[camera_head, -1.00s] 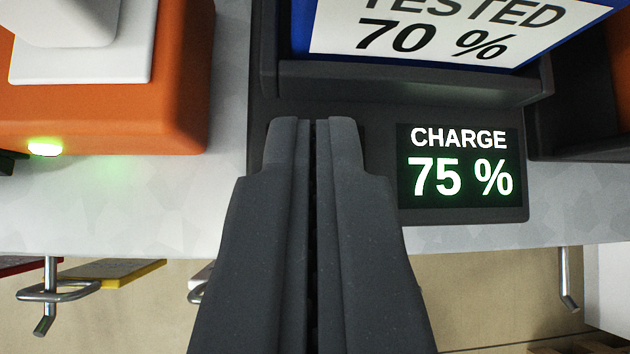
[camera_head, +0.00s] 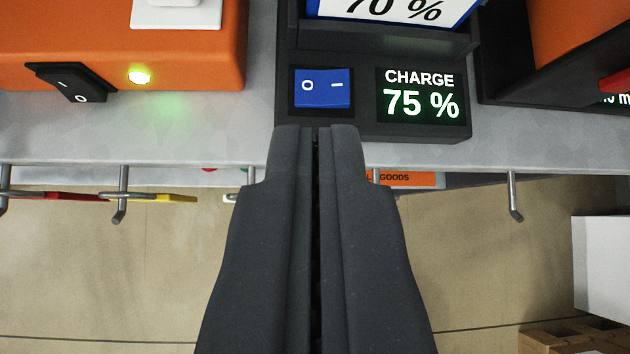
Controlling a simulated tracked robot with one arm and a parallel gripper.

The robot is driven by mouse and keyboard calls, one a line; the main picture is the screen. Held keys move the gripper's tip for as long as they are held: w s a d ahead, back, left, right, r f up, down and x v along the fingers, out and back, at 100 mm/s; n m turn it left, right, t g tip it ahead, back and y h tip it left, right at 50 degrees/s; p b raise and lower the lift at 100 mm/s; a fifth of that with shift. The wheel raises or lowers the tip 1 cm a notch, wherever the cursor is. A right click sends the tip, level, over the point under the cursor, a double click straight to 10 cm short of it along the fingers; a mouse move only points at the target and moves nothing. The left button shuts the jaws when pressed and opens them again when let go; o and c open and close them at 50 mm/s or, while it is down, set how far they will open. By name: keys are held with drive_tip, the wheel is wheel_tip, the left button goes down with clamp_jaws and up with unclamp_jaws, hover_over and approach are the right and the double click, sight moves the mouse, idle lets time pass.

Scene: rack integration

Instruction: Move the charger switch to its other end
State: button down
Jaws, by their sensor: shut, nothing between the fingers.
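A blue rocker switch (camera_head: 323,89), marked O at its left end and I at its right, sits on the front of a dark grey unit (camera_head: 420,131). I cannot tell for sure which end is pressed in. To its right, a lit display (camera_head: 421,99) reads CHARGE 75 %. My gripper (camera_head: 316,130) is shut and empty. Its fingertips are just below the switch in the picture, over the unit's front edge; the gap to it is hard to judge. The switch is fully in view.
An orange box (camera_head: 205,75) at the left has a black rocker switch (camera_head: 75,83) and a green-yellow light (camera_head: 140,76). A partly cut-off card (camera_head: 410,9) stands behind the switch. Metal hooks (camera_head: 122,195) line the table's front edge. A white box (camera_head: 601,265) is at the lower right.

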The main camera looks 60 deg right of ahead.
drive_tip(key=shift+s+d, duration=0.1)
drive_tip(key=shift+d, duration=0.65)
drive_tip(key=b, duration=0.1)
hover_over(344, 71)
drive_tip(key=s+a, duration=0.2)
drive_tip(key=s, duration=0.1)
wheel_tip(344, 71, down, 7)
drive_tip(key=shift+w+r, duration=0.15)
drive_tip(key=f, duration=0.3)
drive_tip(key=shift+d+f+b, duration=0.1)
drive_tip(key=shift+d+b, duration=0.2)
drive_tip(key=shift+b, duration=0.1)
drive_tip(key=shift+f, duration=0.5)
